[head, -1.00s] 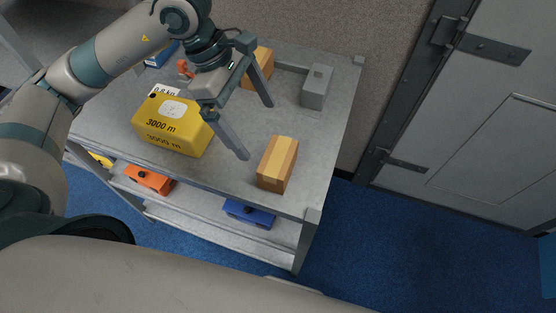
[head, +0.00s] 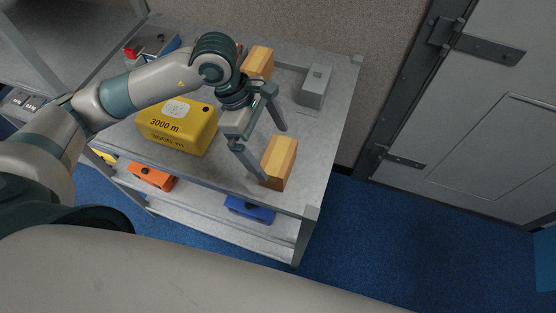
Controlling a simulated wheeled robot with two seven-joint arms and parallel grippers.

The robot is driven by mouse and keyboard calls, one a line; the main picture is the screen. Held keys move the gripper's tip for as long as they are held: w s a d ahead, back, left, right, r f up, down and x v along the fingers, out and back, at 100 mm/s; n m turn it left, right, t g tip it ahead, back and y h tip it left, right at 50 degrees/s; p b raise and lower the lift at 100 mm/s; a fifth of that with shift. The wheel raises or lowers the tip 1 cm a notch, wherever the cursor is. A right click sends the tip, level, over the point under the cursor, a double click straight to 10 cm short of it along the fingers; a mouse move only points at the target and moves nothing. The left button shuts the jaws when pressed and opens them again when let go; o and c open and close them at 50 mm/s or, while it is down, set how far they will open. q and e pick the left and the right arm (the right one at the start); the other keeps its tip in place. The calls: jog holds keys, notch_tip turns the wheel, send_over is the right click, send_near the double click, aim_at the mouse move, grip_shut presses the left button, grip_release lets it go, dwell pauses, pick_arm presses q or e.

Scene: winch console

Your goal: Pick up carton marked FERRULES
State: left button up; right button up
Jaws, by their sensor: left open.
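A tan carton (head: 281,163) stands on the grey workbench top (head: 222,173) near its front right edge. A second tan carton (head: 259,61) stands further back, partly hidden by my left arm. I can read no FERRULES marking on either carton. My left gripper (head: 272,154) is open, with its two fingers apart and nothing seen between them. Its fingers point down at the left and back of the front carton, the nearer fingertip overlapping the carton's left edge in the picture. I cannot tell whether it touches. My right gripper is out of view.
A yellow case (head: 178,128) marked 3000 m stands left of the gripper. A grey block-shaped object (head: 315,86) stands at the back right. Orange (head: 150,177) and blue (head: 249,209) boxes lie on the lower shelf. A grey door (head: 480,130) is at the right.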

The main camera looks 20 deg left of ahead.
aim_at(277, 154)
pick_arm(q)
jog(key=shift+d+f+p, duration=0.35)
jog(key=shift+f+p, duration=0.2)
jog(key=shift+p, duration=0.1)
jog(key=shift+p+x, duration=0.55)
jog(key=shift+x, duration=0.55)
jog(key=shift+w+d+f, duration=0.15)
jog(key=shift+d+f, duration=0.05)
jog(key=shift+f, duration=0.5)
jog(key=shift+c, duration=0.6)
jog(key=c, duration=1)
